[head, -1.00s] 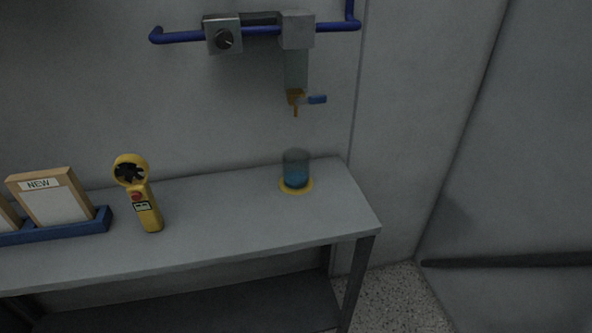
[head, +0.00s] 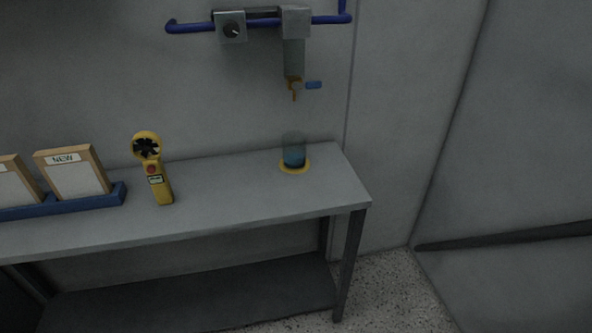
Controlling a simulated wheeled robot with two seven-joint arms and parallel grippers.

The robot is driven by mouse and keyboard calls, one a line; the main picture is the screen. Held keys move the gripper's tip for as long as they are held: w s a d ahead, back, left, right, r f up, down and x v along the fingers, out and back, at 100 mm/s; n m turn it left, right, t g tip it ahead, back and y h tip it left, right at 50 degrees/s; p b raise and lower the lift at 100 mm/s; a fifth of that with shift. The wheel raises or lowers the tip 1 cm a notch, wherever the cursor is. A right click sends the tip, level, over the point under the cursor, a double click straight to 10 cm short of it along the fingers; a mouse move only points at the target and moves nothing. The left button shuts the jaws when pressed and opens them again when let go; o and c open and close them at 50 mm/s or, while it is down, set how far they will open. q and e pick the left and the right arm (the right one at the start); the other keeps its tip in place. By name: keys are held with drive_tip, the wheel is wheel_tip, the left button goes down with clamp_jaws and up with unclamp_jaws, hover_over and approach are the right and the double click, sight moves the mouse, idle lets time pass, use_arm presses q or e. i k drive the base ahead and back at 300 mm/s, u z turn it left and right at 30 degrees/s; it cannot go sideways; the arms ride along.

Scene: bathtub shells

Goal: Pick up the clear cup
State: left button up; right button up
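The clear cup (head: 293,149) stands upright near the right end of the grey table (head: 225,195). It holds blue liquid in its lower part and sits on a yellow round base (head: 295,167). It is below a tap (head: 296,84) with a blue handle, and there is a gap between the tap and the cup. Neither of my grippers shows in the head view.
A yellow handheld fan-type meter (head: 154,168) stands on the table left of the cup. Wooden frames, one labelled NEW (head: 73,174), stand in a blue holder (head: 60,204) farther left. A blue pipe (head: 190,27) runs along the wall. Speckled floor (head: 390,290) is clear at the right.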

sight(294, 151)
drive_tip(key=z, duration=0.05)
drive_tip(key=k, duration=0.8)
drive_tip(key=u, duration=0.95)
drive_tip(key=i, duration=1.6)
drive_tip(key=z, duration=0.7)
